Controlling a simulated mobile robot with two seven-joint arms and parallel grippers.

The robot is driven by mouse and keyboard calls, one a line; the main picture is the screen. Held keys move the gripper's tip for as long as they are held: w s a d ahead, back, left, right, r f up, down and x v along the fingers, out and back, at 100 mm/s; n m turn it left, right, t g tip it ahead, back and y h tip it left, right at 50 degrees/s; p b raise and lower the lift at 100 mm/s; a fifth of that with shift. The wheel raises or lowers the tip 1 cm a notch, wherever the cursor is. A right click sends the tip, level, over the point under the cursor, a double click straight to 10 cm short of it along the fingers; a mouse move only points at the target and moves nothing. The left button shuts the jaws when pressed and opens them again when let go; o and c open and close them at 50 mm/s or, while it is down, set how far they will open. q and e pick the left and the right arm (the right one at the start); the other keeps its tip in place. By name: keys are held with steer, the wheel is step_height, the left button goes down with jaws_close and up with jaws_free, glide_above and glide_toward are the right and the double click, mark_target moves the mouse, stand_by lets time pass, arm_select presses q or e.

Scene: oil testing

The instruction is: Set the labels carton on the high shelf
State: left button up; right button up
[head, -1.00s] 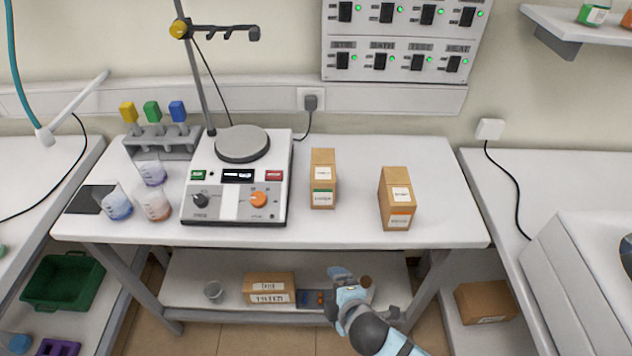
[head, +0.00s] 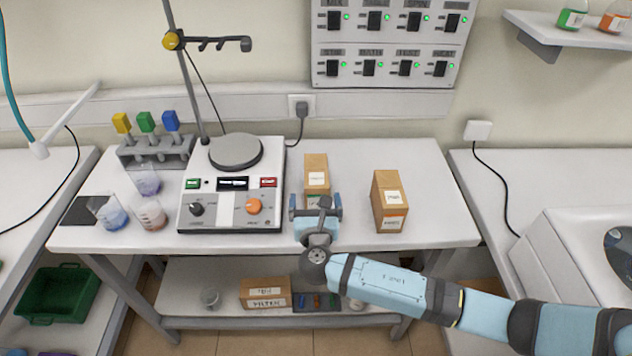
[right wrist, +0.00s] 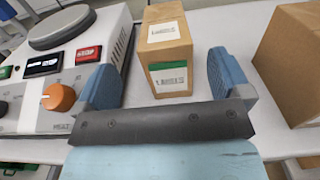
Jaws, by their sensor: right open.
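A tall brown carton (head: 316,172) with a green stripe stands upright on the middle bench, right of the hotplate. In the right wrist view its small front print seems to read as labels (right wrist: 168,58). My right gripper (head: 315,206) is open at its near side. The blue fingers stand apart to the left and right of the carton in the wrist view, with a gap on each side. The gripper partly hides the carton's lower front in the head view. The high shelf (head: 538,22) is on the wall at top right. My left gripper is not in view.
A second brown carton (head: 390,202) stands to the right on the bench. The hotplate (head: 230,190) is close on the left, with beakers beyond it. Bottles (head: 572,18) stand on the high shelf. Bare benchtop (head: 440,200) lies at the right.

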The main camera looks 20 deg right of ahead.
mark_target(317, 189)
steer(key=shift+p+x, duration=0.6)
steer(key=shift+x, duration=2.85)
steer(key=shift+s+d, duration=0.1)
steer(key=shift+d, duration=0.15)
steer(key=c, duration=1.1)
